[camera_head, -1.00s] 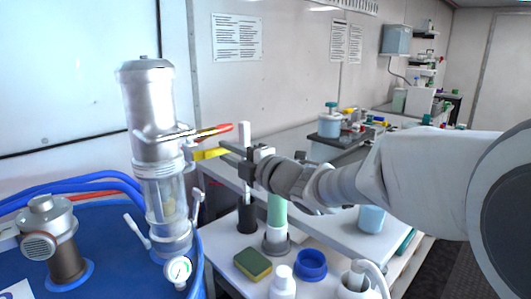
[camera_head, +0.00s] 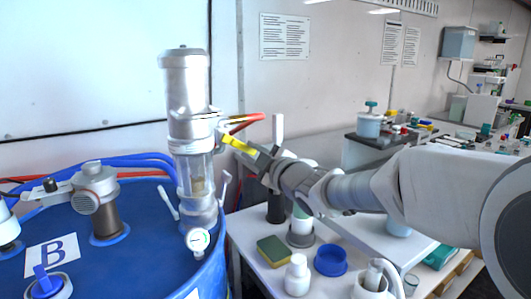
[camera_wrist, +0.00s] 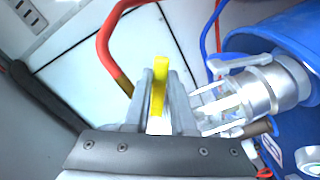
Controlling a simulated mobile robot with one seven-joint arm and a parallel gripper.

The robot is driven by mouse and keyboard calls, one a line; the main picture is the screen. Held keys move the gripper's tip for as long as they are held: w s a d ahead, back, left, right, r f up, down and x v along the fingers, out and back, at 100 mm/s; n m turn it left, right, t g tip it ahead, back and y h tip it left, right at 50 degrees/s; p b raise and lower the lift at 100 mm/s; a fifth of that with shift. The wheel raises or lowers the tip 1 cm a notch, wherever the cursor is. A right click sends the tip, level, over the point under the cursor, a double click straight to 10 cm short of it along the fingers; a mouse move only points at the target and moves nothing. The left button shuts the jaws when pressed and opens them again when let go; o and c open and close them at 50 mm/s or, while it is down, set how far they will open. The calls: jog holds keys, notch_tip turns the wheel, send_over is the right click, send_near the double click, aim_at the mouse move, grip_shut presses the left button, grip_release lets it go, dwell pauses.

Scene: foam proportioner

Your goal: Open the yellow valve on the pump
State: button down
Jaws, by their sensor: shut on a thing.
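The pump (camera_head: 188,95) is a silver cylinder with a clear lower section, standing upright on a blue drum; it also shows in the wrist view (camera_wrist: 268,90). The yellow valve handle (camera_head: 238,144) sticks out from the pump's right side, tilted down to the right. In the wrist view the yellow handle (camera_wrist: 159,85) lies between my two fingers. My gripper (camera_head: 258,157) is shut on this handle, to the right of the pump. The fingers hide part of the handle, and the handle's joint to the pump is hard to make out.
A red hose end (camera_head: 246,120) sits just above the handle. A white table (camera_head: 262,235) below my arm holds a sponge (camera_head: 273,251), a blue ring (camera_head: 330,261) and bottles.

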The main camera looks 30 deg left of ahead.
jog(key=shift+s+a+f+m+b, duration=0.35)
jog(key=shift+s+m, duration=0.4)
jog(key=shift+m, duration=1.15)
jog(key=shift+s+a+f+m+b, duration=0.15)
jog(key=shift+s+a+f+m, duration=0.4)
jog(key=shift+m, duration=1.35)
jog(key=shift+s+a+f+m+b, duration=0.25)
jog(key=shift+s+f+m, duration=0.5)
jog(key=shift+m, duration=1.15)
jog(key=shift+s+r, duration=0.25)
jog(key=c, duration=0.7)
grip_release()
jog(key=shift+c, duration=0.2)
jog(key=shift+d, duration=0.1)
jog(key=p+v, duration=0.2)
jog(key=v, duration=1.5)
jog(key=shift+p, duration=0.35)
jog(key=shift+d, duration=0.15)
